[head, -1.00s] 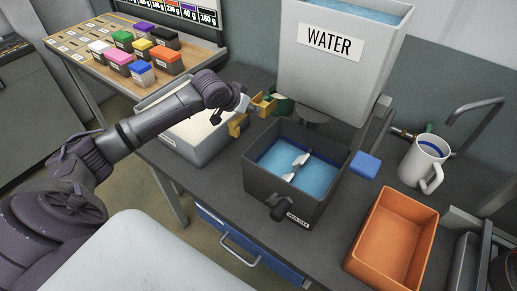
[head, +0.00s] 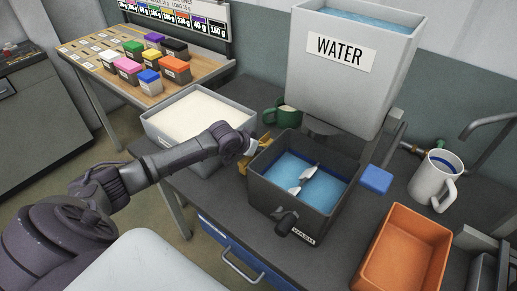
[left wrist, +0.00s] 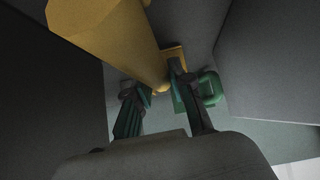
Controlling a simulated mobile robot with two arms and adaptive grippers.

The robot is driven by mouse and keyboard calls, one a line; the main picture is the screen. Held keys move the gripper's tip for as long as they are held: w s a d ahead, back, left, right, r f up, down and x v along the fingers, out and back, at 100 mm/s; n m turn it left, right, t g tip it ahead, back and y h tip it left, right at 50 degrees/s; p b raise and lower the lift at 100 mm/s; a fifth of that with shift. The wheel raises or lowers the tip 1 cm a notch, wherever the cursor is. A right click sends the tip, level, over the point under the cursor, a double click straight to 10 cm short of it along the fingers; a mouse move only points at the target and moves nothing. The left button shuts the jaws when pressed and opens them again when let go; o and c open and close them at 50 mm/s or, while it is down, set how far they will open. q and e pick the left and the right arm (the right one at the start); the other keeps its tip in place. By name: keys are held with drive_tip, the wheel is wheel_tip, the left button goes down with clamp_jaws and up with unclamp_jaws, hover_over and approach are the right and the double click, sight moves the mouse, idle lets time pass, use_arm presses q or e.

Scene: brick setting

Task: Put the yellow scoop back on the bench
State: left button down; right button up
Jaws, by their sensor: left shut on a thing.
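My left gripper (head: 253,145) is shut on the yellow scoop (head: 246,165), between the white powder bin and the wash tub. My wrist hides much of the scoop in the head view. In the left wrist view, the scoop (left wrist: 112,38) runs from the upper left down between the fingers (left wrist: 158,88). The dark grey bench (head: 218,187) is bare just in front of the gripper. I cannot tell whether the scoop touches the bench. My right gripper is not in view.
The white powder bin (head: 157,125) stands left, the wash tub (head: 262,187) right. A green mug (head: 272,115) is behind. The WATER tank (head: 345,85), blue block (head: 377,180), white mug (head: 432,180) and orange bin (head: 380,255) lie further right.

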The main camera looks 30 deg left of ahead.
sight(243, 159)
use_arm(q)
drive_tip(key=shift+f, duration=0.25)
drive_tip(key=c, duration=1)
unclamp_jaws()
drive_tip(key=shift+f, duration=0.1)
drive_tip(key=shift+r, duration=0.2)
drive_tip(key=v, duration=1)
drive_tip(key=shift+s+a+r, duration=0.1)
drive_tip(key=shift+s+r, duration=0.1)
drive_tip(key=shift+s, duration=0.05)
drive_tip(key=shift+s+r, duration=0.4)
drive_tip(key=shift+r, duration=0.1)
